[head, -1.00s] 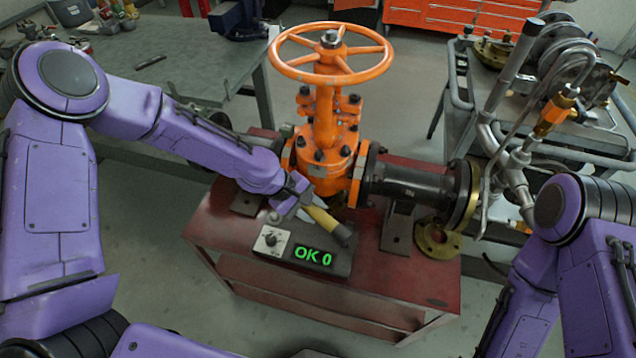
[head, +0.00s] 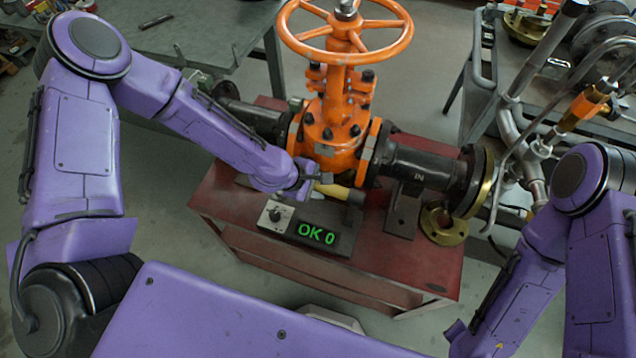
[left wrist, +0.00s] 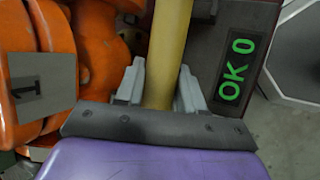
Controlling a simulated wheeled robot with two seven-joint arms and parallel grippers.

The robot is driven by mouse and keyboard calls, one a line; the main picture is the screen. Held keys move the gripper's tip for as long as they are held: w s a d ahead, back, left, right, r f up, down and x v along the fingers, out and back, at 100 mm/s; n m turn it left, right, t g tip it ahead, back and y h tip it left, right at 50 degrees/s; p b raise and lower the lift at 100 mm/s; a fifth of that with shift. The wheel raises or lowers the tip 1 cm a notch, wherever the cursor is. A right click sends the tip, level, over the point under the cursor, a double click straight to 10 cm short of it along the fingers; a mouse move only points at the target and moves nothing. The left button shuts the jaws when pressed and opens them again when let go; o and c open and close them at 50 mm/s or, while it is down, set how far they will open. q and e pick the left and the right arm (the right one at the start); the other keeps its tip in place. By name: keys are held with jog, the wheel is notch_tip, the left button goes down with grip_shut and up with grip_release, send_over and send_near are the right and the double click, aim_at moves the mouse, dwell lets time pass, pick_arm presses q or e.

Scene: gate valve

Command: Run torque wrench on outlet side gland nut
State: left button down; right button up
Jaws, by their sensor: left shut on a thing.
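The torque wrench shows as a yellow handle (head: 333,190) with a dark end, lying almost level in front of the orange valve (head: 335,125). It also shows in the left wrist view (left wrist: 168,45), running up between the fingers. My left gripper (head: 318,181) is shut on this handle, close to the valve body; it also shows in the left wrist view (left wrist: 158,92). The wrench's working end cannot be made out. Dark nuts stand on both sides of the stem below the handwheel, one on the right (head: 367,76). My right gripper is out of view.
A box with a knob and a green "OK 0" display (head: 318,232) sits on the red stand (head: 415,275), just in front of the wrench. A brass flange (head: 443,226) lies at the stand's right. The handwheel (head: 300,38) overhangs the valve. A cart with pipework stands right.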

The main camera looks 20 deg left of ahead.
pick_arm(q)
jog(key=shift+f+b, duration=2.85)
jog(key=shift+f, duration=0.7)
jog(key=c, duration=0.6)
grip_release()
jog(key=shift+s, duration=0.1)
jog(key=p+v, duration=0.1)
jog(key=v, duration=0.9)
jog(key=shift+r, duration=0.25)
jog(key=shift+s+a, duration=0.1)
jog(key=shift+a, duration=0.05)
